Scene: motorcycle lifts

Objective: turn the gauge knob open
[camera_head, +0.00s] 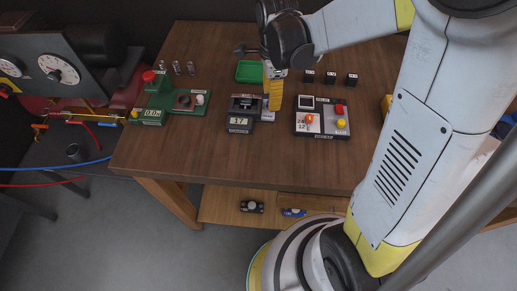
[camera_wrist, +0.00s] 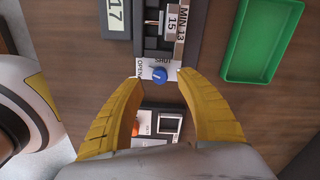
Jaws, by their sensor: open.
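The gauge knob (camera_wrist: 160,75) is a small blue knob on a pale plate at the end of the dark gauge unit (camera_wrist: 152,42). Labels by it read "OPEN" and "SHUT"; its exact setting is too small to tell. My gripper (camera_wrist: 161,78) is open, its yellow fingers on either side of the knob with visible gaps. I cannot tell the height between the fingertips and the knob. In the head view my gripper (camera_head: 273,92) is over the right side of the gauge unit (camera_head: 243,103), and the knob cannot be made out there.
A green tray (camera_head: 250,72) lies behind the gauge unit. A control box (camera_head: 322,132) with red and yellow buttons stands to the right, and a green fixture (camera_head: 178,105) to the left. Several small black blocks (camera_head: 331,79) stand at the back right. Bare wooden tabletop (camera_head: 220,165) lies in front.

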